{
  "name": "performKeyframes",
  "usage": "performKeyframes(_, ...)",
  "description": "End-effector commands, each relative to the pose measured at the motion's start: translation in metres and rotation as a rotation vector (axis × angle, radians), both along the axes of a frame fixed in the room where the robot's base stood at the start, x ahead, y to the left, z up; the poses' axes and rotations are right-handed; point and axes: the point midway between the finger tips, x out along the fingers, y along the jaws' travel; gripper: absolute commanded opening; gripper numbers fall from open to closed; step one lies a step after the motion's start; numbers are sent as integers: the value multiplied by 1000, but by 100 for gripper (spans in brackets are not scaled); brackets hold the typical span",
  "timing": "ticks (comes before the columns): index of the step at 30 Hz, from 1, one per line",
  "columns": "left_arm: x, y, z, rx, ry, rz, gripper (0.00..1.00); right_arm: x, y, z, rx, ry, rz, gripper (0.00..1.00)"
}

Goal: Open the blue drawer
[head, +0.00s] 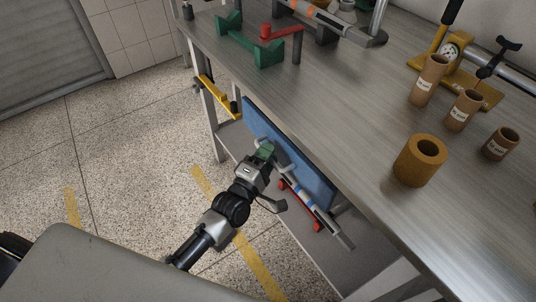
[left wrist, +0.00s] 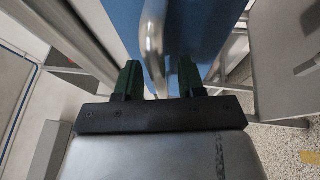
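The blue drawer (head: 312,174) hangs under the workbench top, its blue front facing my left arm. It looks close in under the bench edge. Its metal bar handle (left wrist: 153,35) shows in the left wrist view, in front of the blue face (left wrist: 195,28). My left gripper (head: 268,150) is at the drawer front. In the left wrist view its two green-black fingers (left wrist: 158,78) are apart, with the handle's bar running between them. Gaps show on both sides of the bar, so the fingers do not look closed on it. My right gripper is not in view.
On the bench (head: 330,115) stand cardboard tubes (head: 428,80), a thick brown roll (head: 418,162), a green and red holder (head: 262,45) and a yellow gauge stand (head: 455,60). A lower shelf holds a red-ended tool (head: 300,207). The speckled floor at left is clear.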

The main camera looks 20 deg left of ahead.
Motion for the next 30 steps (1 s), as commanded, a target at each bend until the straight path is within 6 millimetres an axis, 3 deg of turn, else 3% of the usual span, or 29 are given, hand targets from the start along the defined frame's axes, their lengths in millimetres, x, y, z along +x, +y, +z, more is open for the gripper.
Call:
performKeyframes(9, 2, -1, 0, 0, 1, 0, 38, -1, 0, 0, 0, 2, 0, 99)
performKeyframes(17, 2, -1, 0, 0, 1, 0, 0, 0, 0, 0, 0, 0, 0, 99)
performKeyframes(30, -1, 2, 0, 1, 2, 0, 0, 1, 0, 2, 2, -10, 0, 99)
